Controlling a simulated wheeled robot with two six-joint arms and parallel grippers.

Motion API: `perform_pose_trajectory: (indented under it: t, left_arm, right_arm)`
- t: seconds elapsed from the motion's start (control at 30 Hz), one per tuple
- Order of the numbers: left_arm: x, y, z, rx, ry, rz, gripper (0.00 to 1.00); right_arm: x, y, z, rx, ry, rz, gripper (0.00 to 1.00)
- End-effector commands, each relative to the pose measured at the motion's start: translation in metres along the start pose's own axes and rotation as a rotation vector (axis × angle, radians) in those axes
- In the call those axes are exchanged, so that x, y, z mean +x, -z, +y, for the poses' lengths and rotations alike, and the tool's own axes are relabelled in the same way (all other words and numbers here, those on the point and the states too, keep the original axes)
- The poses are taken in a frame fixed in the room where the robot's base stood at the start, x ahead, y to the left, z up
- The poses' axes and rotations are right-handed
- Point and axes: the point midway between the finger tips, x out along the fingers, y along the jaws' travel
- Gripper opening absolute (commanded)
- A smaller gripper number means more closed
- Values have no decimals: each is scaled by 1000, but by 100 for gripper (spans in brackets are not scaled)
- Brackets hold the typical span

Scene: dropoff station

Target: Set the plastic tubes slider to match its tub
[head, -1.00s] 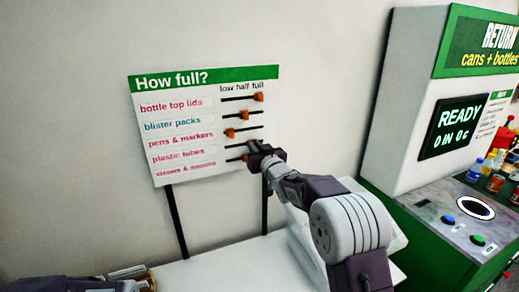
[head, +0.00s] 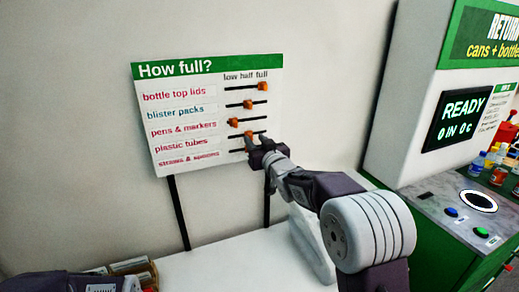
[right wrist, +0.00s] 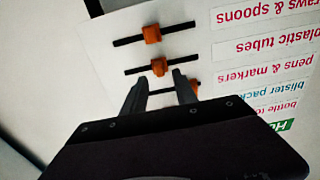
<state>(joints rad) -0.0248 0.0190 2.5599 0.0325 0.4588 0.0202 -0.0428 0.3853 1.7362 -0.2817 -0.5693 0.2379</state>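The "How full?" board (head: 163,98) carries rows of labelled sliders with orange knobs. The plastic tubes knob (head: 248,134) stands near the middle of its track, under "half". In the right wrist view, upside down, this knob (right wrist: 159,67) shows between and just beyond my fingertips. My right gripper (head: 252,147) is close to the board at the lower rows and open; its two fingers show apart in the right wrist view (right wrist: 158,78). Whether they touch the knob I cannot tell. The plastic tubes tub cannot be made out.
Near knobs are straws & spoons (right wrist: 152,34), about half, and pens & markers (right wrist: 193,87), low. A white table (head: 225,268) lies below the board. A box with brown contents (head: 130,266) is at lower left. A return machine (head: 415,105) stands right.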

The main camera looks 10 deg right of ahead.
Motion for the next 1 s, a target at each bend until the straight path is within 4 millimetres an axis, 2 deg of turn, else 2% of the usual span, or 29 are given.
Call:
perform_pose_trajectory:
  t: [0.03,0.1,0.3,0.63,0.7,0.77,0.87,0.9,0.97,1.0]
  left_arm:
    - [10,-1,0,0,0,0,35]
    - [15,-2,0,0,0,0,35]
    - [21,-2,0,0,0,0,35]
    - [20,-2,0,0,0,0,35]
    - [20,-2,0,0,0,0,35]
    - [21,-2,0,0,0,0,35]
    - [21,-2,0,0,0,0,35]
    - [20,-2,0,0,0,0,35]
    - [20,-2,0,0,0,0,35]
    - [20,-2,0,0,0,0,35]
  right_arm:
    - [-11,-3,0,-1,-1,3,35]
    - [-26,-3,0,0,-2,3,35]
    - [-54,-1,0,-1,-1,1,35]
    - [-58,1,-1,0,0,2,35]
    - [-64,5,-3,0,0,6,35]
    - [-76,-20,0,28,-20,-62,35]
    - [-108,-92,8,72,-84,-289,35]
    - [-127,-126,11,87,-111,-401,35]
    - [-160,-173,13,106,-146,-571,35]
    - [-185,-201,12,119,-165,-681,35]
